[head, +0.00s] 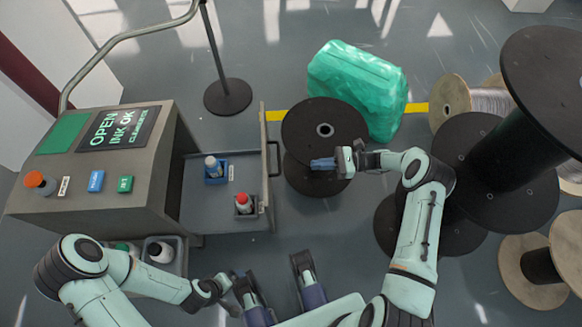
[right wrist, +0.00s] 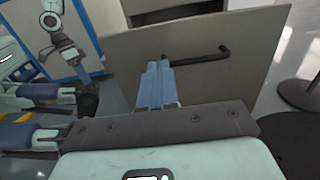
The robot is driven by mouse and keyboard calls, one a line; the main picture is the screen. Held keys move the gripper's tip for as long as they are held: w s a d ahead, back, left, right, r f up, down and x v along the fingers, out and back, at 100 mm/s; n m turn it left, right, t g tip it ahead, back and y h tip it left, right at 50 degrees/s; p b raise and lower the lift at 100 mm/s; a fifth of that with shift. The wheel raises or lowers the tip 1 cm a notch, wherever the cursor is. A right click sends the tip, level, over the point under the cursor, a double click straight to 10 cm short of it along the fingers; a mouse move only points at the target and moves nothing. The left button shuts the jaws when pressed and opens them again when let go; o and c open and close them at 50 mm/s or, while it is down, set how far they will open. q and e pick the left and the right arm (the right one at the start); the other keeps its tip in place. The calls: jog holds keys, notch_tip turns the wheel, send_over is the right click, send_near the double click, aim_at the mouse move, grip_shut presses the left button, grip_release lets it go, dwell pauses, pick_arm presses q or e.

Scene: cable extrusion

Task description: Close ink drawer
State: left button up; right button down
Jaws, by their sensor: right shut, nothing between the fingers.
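The ink drawer (head: 222,215) is pulled out to the right from the grey machine (head: 95,165).
Black cable spools (head: 325,125) stand right of the drawer, with a green wrapped bundle (head: 360,80) behind. A post base (head: 228,97) stands at the back. A lower tray (head: 175,262) with bottles sticks out below the machine.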

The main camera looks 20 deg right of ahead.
aim_at(278, 174)
pick_arm(q)
jog(key=shift+s+d+r, duration=0.1)
jog(key=shift+s+r, duration=0.1)
jog(key=shift+r, duration=0.05)
pick_arm(e)
jog(key=x, duration=1.4)
jog(key=shift+d, duration=0.1)
